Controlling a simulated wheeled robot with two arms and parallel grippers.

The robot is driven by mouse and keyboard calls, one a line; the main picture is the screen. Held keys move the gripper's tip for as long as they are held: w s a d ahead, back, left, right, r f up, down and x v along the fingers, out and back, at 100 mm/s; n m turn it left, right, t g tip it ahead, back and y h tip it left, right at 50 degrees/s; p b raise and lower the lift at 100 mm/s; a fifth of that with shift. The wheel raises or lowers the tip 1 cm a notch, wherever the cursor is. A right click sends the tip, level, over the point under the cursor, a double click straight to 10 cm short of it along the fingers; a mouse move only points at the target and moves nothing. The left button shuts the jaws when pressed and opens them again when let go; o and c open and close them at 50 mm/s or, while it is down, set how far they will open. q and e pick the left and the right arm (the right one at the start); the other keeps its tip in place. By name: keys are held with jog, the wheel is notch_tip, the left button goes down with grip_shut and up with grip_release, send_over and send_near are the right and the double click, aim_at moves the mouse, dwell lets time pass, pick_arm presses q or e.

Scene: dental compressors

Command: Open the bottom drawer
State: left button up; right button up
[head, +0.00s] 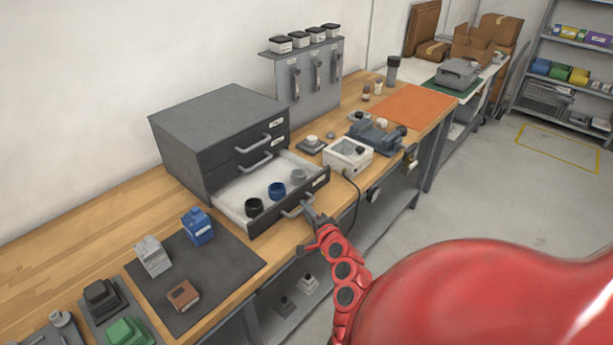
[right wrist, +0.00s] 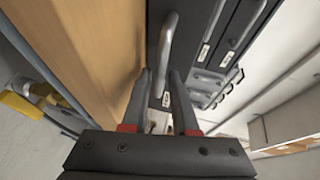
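The grey drawer cabinet (head: 205,140) stands on the wooden bench in the head view. Its bottom drawer (head: 262,223) is pulled well out and shows a pale inside. The two drawers above are shut. My right gripper (head: 311,216) is at the bottom drawer's handle (head: 292,212). In the right wrist view its fingers (right wrist: 161,78) are apart, with a handle (right wrist: 168,42) just ahead and partly between them; contact is unclear. My left gripper is out of view.
A dark mat (head: 225,268) with a blue device (head: 198,226) and other small devices lies left of the open drawer. A white box (head: 347,155) with a cable stands close to its right. Open floor (head: 470,190) lies right of the bench.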

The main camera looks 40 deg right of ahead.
jog(key=shift+s, duration=0.1)
jog(key=b+v, duration=0.2)
jog(key=v, duration=1.5)
jog(key=shift+s+r, duration=0.1)
